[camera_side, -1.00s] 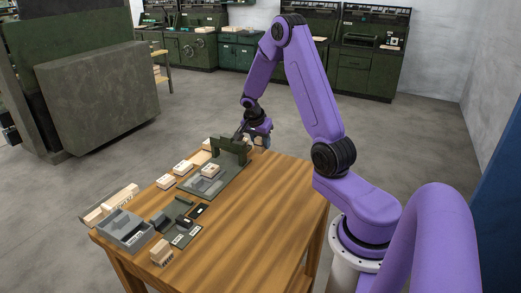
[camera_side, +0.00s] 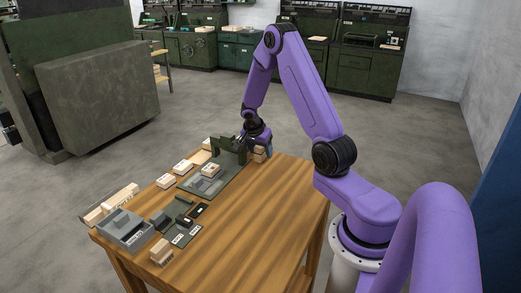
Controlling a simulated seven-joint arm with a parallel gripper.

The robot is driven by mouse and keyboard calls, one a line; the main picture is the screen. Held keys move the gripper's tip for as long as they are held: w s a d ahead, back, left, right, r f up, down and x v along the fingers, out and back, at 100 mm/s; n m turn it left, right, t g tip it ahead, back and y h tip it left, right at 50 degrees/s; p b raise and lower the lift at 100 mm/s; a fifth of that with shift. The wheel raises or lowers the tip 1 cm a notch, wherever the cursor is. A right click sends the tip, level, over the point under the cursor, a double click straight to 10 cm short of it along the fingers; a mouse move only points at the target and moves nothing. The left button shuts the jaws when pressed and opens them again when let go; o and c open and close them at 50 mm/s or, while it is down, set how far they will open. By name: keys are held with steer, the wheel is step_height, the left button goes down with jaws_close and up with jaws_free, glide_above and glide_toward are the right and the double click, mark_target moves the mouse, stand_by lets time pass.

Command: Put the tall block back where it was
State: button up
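My gripper (camera_side: 258,147) is low at the far end of the wooden table, just right of a dark green upright fixture (camera_side: 229,146). A pale wooden block (camera_side: 260,155) shows right at its fingers, partly covered by them. The view is too small to tell whether the fingers are closed on this block or only beside it. Another pale block (camera_side: 160,252), standing upright, is at the table's near edge. I cannot tell for sure which of these is the tall block.
A grey-green base plate (camera_side: 203,186) with a small wooden piece on it lies before the fixture. Several pale blocks line the left edge. A grey crate (camera_side: 123,231) and dark labelled parts (camera_side: 183,238) sit near left. The table's right half (camera_side: 270,210) is clear.

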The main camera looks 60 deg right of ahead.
steer(key=v, duration=1.2)
steer(key=a+r+n+t+y, duration=0.1)
steer(key=a+r+n, duration=0.1)
steer(key=a+n, duration=0.85)
steer(key=s+a+n+y, duration=0.2)
steer(key=s+a+n, duration=0.35)
steer(key=a, duration=0.65)
steer(key=s+a+r+n+y, duration=0.1)
steer(key=s+a+n, duration=0.3)
steer(key=s+n, duration=0.3)
steer(key=s+a+n, duration=0.3)
steer(key=s+n, duration=0.4)
steer(key=s, duration=0.5)
steer(key=shift+s+a+r+n+g+y, duration=0.3)
steer(key=shift+s+a+r+g+y, duration=0.05)
steer(key=shift+a+r+g+y, duration=0.05)
